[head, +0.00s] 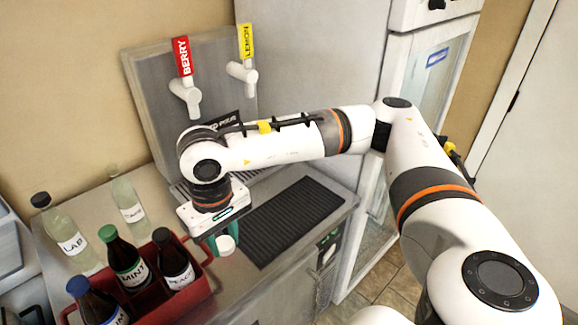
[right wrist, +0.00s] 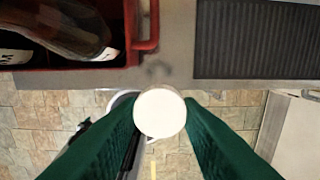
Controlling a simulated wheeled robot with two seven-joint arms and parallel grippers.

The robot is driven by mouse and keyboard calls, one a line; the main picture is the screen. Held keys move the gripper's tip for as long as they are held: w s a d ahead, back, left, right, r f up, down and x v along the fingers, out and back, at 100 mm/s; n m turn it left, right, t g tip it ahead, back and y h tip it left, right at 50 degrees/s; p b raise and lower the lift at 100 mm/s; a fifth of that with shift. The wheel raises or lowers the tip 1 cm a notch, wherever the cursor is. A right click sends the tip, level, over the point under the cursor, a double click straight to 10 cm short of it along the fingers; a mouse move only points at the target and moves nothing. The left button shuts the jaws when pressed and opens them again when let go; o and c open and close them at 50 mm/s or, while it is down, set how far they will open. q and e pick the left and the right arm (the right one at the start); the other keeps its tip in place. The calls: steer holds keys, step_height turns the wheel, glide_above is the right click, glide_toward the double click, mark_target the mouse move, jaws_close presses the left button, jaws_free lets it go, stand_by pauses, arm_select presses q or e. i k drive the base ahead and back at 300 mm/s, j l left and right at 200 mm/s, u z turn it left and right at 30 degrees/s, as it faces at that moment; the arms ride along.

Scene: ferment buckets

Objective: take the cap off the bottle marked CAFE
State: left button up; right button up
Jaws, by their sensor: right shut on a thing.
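My right gripper (head: 226,243) has dark green fingers and is shut on a white round cap (head: 225,245), in front of the red carrier's right end. In the right wrist view the cap (right wrist: 160,113) sits between the fingertips (right wrist: 160,115), with floor and the counter edge beyond it. No bottle shows under the cap in the head view. No label reading CAFE is legible. A clear bottle (head: 128,203) at the back of the counter shows no coloured cap, and I cannot read its label. My left gripper is not in view.
A red carrier (head: 196,292) holds the MINT bottle (head: 124,258), the PEACH bottle (head: 173,262) and a blue-capped bottle (head: 92,302). The LAB bottle (head: 62,230) stands behind it. A dark ribbed mat (head: 292,220) lies right. A dispenser (head: 150,100) has BERRY and LEMON taps.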

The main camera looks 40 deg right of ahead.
mark_target(125, 195)
steer(key=l, duration=1.25)
steer(key=k+z, duration=0.05)
